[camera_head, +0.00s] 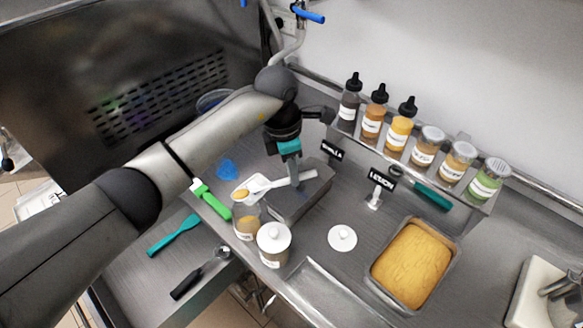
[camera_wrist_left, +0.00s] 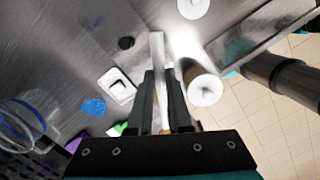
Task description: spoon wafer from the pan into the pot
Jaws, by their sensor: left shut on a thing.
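My left gripper (camera_head: 290,160) reaches over the grey metal pan (camera_head: 284,213) and is shut on the handle of a white scoop (camera_head: 275,182). In the left wrist view the pale handle (camera_wrist_left: 157,52) runs between the fingers (camera_wrist_left: 161,85). Tan wafer (camera_head: 241,194) shows at the bowl; I cannot tell whether any is falling. The pan's inside is partly hidden by the gripper and scoop. My right gripper is not in view.
A white-lidded jar (camera_head: 273,245) stands close beside the pot. A loose white lid (camera_head: 342,238) lies to the right. A cake tin (camera_head: 374,279) and a rack of bottles and jars (camera_head: 468,198) stand farther right. A green-handled spatula (camera_head: 212,202) lies left of the pot.

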